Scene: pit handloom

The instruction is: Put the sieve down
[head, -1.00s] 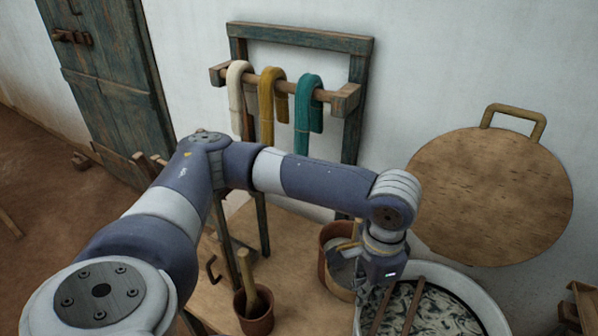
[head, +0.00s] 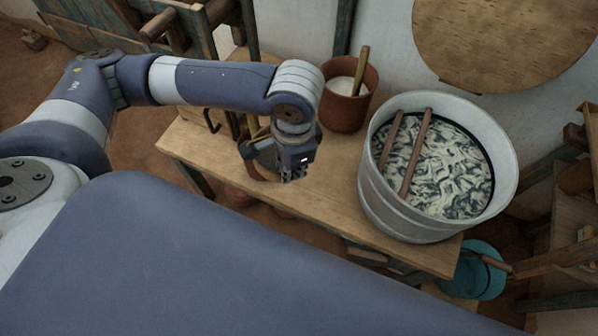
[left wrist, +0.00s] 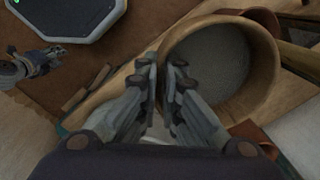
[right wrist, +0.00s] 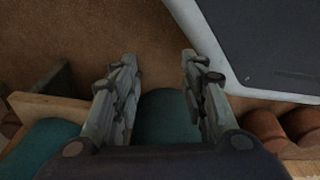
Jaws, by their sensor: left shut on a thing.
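The sieve (left wrist: 212,57) shows in the left wrist view as a round wooden rim around a grey mesh. My left gripper (left wrist: 167,75) is shut on the near left side of its rim. In the head view my left gripper (head: 294,173) is over the left part of the wooden bench (head: 327,196), left of the tub. The sieve (head: 264,157) is partly hidden behind it there, and I cannot tell whether it touches the bench. My right gripper (right wrist: 159,60) is open and shows only in the right wrist view, with nothing between its fingertips.
A metal tub (head: 404,216) of patterned liquid with two sticks across it stands at the bench's right. A red-brown pot (head: 343,111) with a wooden handle stands at the back. A round wooden board (head: 500,40) is on the wall. A teal vessel (head: 476,276) sits lower right.

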